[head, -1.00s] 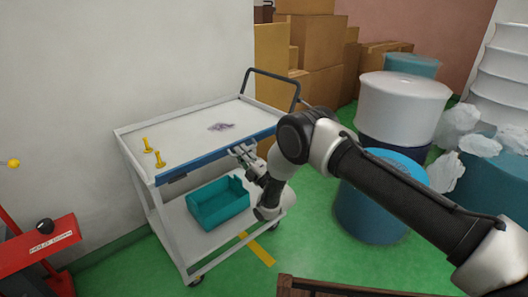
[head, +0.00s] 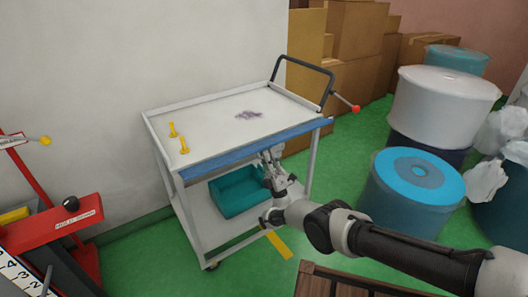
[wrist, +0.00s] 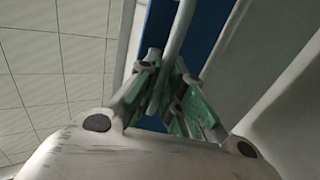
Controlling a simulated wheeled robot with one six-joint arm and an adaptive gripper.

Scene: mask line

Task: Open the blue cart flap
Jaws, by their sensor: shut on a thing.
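The blue flap (head: 250,147) runs along the front edge of the white cart (head: 160,150). It looks tilted outward, its right end sticking out past the cart's corner; the exact angle is hard to tell. In the wrist view the flap (wrist: 205,35) is a blue strip behind a pale bar (wrist: 180,30). My gripper (head: 268,157) is at the flap's front, right of its middle. In the wrist view its green-padded fingers (wrist: 168,98) are closed around the pale bar, which looks like the flap's handle. The handle is hidden behind my gripper in the head view.
Two yellow pegs (head: 178,138) and a purple smudge are on the cart's top. A teal bin (head: 232,192) sits on its lower shelf. A red-knobbed lever (head: 345,101) is by the push handle. Drums (head: 410,190) stand right, a red machine (head: 60,220) left, a brown crate (head: 330,285) in front.

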